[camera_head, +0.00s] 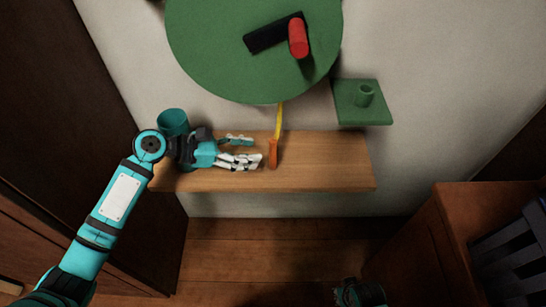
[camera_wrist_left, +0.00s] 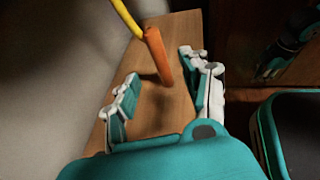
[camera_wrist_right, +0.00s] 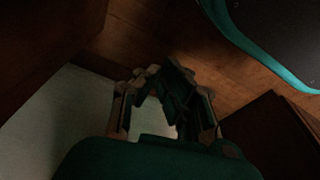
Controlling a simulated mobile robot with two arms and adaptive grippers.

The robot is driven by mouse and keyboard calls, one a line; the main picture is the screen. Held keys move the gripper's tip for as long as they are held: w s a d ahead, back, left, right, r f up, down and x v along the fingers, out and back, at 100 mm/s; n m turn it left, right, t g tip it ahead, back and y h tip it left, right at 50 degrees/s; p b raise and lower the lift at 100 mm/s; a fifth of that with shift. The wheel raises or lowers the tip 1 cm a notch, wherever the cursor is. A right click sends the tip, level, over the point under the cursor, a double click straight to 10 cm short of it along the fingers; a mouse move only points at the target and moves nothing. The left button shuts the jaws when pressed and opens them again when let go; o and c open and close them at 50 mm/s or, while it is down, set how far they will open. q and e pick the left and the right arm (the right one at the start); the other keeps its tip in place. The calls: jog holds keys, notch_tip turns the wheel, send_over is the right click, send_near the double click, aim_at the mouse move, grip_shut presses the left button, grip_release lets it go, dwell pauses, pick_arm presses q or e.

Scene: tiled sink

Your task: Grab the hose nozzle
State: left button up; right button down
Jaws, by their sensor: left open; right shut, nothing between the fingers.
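The orange hose nozzle (camera_head: 272,153) hangs upright at the end of a yellow hose (camera_head: 279,118), in front of or just above the wooden shelf. My left gripper (camera_head: 253,151) is open, just left of the nozzle, with its fingertips pointing at it. In the left wrist view the nozzle (camera_wrist_left: 158,56) stands just beyond the fingertips, between the lines of the two open fingers (camera_wrist_left: 158,72), with nothing held. My right gripper (camera_wrist_right: 160,78) is shut and empty, low and away from the shelf. Only part of my right arm shows at the bottom of the head view.
A round green hose reel (camera_head: 225,60) with a red handle (camera_head: 298,38) is on the wall above. A green bracket (camera_head: 372,113) is to the right. A teal cup (camera_head: 173,121) stands behind my left wrist. The wooden shelf (camera_head: 330,165) is clear on its right. A wooden cabinet (camera_head: 480,205) stands at right.

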aim_at(273, 153)
pick_arm(q)
jog(key=shift+b+x, duration=0.65)
jog(key=shift+x, duration=0.5)
jog(key=b+x, duration=0.4)
jog(key=shift+w+d+f, duration=0.1)
jog(key=shift+d+f, duration=0.15)
jog(key=shift+d, duration=0.2)
grip_shut()
pick_arm(e)
notch_tip(273, 153, up, 18)
jog(key=t, duration=0.1)
jog(key=shift+d+f, duration=0.15)
jog(key=shift+f, duration=0.1)
